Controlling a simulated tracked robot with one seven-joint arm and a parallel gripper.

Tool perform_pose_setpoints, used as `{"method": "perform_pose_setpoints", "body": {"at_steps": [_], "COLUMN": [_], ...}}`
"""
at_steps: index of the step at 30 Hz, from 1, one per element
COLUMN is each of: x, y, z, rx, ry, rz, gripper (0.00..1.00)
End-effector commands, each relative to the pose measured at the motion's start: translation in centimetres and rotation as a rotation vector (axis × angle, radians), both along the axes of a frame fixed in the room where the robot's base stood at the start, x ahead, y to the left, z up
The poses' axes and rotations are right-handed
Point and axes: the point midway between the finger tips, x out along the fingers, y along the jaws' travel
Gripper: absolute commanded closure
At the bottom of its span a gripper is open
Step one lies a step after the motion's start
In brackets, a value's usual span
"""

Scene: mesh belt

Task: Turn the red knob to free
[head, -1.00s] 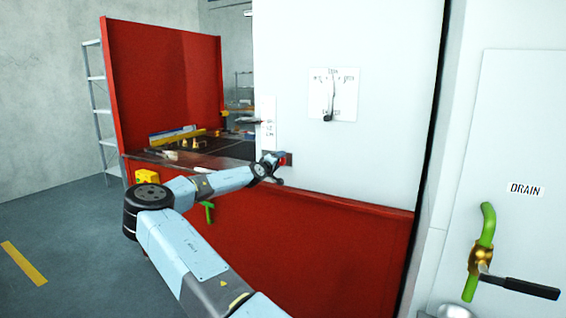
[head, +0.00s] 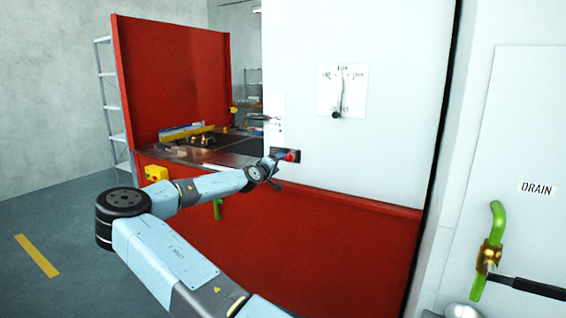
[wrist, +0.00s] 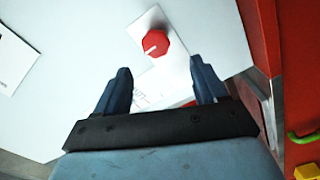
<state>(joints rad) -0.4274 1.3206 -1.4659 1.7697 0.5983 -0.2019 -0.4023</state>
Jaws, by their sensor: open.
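The red knob (wrist: 155,43) is faceted, with a white pointer line toward the lower left in the wrist view. It sits on a white labelled plate (wrist: 146,22), and its lettering is too blurred to read. In the head view the knob (head: 291,156) shows as a small red spot near the pale panel's lower left edge. My gripper (wrist: 160,66) is open and empty. Its two fingers are spread to either side, with the knob seen ahead of the tips and apart from them. Part of the plate is hidden behind my gripper.
A white dial plate with a dark-ended lever (head: 342,90) is on the pale panel (head: 390,140). A red wall (head: 340,215) runs below. A green handle (head: 217,208) and yellow box (head: 155,173) are left; a drain valve (head: 490,255) is right.

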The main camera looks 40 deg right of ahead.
Motion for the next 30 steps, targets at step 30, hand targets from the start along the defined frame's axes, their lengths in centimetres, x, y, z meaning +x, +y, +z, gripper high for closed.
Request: {"method": "perform_pose_setpoints", "body": {"at_steps": [30], "x": [-1.7], "y": [4.7], "z": [-0.1], "rx": [0.0], "ry": [0.0], "rz": [0.001], "gripper": [0.29]}}
